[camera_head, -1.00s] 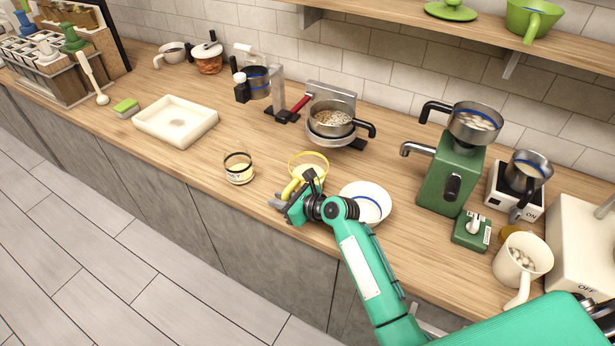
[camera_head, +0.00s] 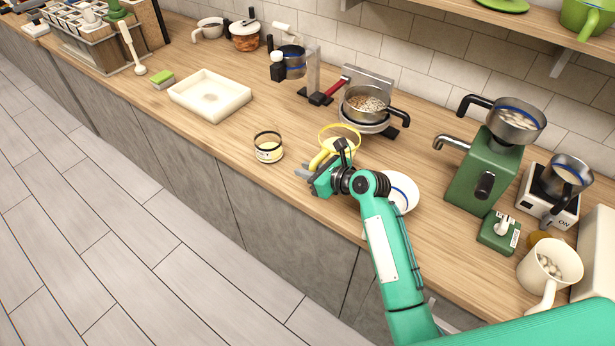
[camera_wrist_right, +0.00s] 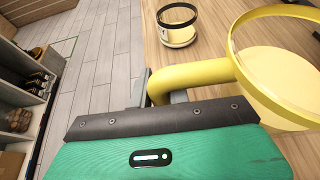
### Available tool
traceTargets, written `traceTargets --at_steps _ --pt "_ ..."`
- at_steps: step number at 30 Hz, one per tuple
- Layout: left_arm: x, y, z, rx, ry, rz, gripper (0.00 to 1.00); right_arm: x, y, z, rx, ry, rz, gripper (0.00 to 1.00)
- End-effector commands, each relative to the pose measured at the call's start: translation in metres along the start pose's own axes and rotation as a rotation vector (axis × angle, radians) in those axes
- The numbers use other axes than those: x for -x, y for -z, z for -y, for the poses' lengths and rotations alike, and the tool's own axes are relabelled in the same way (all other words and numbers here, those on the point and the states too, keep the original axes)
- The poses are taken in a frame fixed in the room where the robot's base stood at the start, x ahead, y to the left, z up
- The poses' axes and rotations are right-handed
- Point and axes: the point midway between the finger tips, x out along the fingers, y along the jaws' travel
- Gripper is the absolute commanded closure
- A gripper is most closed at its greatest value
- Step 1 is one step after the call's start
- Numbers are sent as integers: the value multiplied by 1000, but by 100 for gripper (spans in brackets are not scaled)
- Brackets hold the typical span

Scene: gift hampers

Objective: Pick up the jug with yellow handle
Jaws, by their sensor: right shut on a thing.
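The jug with the yellow handle (camera_head: 339,134) stands near the counter's front edge in the head view. It is a clear vessel with a yellow rim and pale yellow contents. In the right wrist view the jug (camera_wrist_right: 280,60) fills the upper right, and its thick yellow handle (camera_wrist_right: 192,76) runs down to my gripper. My right gripper (camera_head: 312,176) is shut on the handle, with the jug to its far side; in the wrist view the gripper's body hides part of the handle. I cannot tell whether the jug touches the counter. My left gripper is not in view.
A small dark-rimmed jar (camera_head: 268,148) stands left of the jug. A white plate (camera_head: 405,190) with a blue ring lies right of it, partly behind my arm. A pan (camera_head: 365,103) sits on a burner behind.

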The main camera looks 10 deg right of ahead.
Motion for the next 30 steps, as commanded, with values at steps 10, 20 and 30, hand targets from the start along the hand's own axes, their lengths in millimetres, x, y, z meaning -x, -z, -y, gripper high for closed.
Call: traceTargets --at_steps 10,20,30 --pt "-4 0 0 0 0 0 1 19 -47 0 3 3 7 100" --pt "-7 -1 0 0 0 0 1 36 -88 0 3 2 7 100" --pt "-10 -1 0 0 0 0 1 50 -121 0 2 2 6 100"
